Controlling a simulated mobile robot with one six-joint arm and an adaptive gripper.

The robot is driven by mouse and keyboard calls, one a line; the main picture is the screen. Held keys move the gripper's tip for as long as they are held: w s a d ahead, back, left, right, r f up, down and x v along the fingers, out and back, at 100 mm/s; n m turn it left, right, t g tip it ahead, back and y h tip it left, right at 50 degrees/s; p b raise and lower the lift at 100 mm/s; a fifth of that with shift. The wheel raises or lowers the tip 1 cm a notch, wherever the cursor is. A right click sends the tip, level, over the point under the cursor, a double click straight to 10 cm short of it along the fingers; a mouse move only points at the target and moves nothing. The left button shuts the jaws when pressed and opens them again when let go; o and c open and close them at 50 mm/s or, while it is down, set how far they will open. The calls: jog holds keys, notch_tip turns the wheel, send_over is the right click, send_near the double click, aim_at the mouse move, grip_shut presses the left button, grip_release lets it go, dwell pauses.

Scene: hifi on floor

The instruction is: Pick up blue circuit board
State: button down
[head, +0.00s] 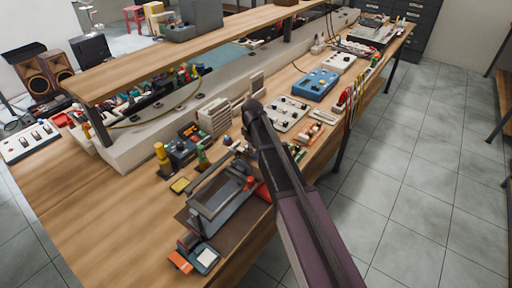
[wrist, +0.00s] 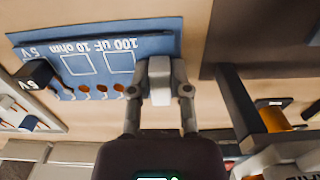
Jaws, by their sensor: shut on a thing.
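The blue circuit board (wrist: 105,38) shows in the wrist view at the upper left, with upside-down white print reading 100 uF, 10 ohm and 5V, a row of orange-brown round spots and a black 5V block at its left. The exact contact is hidden by the fingers. In the head view my arm reaches over the bench, and the fingertips and this board cannot be made out behind it.
The wooden bench (head: 75,215) is crowded. A blue box with knobs (head: 316,84) and a white panel (head: 287,113) lie beyond my arm. A grey-framed device (head: 220,200) stands left of it. A raised shelf (head: 180,52) runs along the back. The bench's front left is clear.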

jog(key=shift+r, duration=0.1)
notch_tip(320, 180, up, 10)
jog(key=p, duration=1)
jog(key=shift+s, duration=0.1)
dwell(0.8)
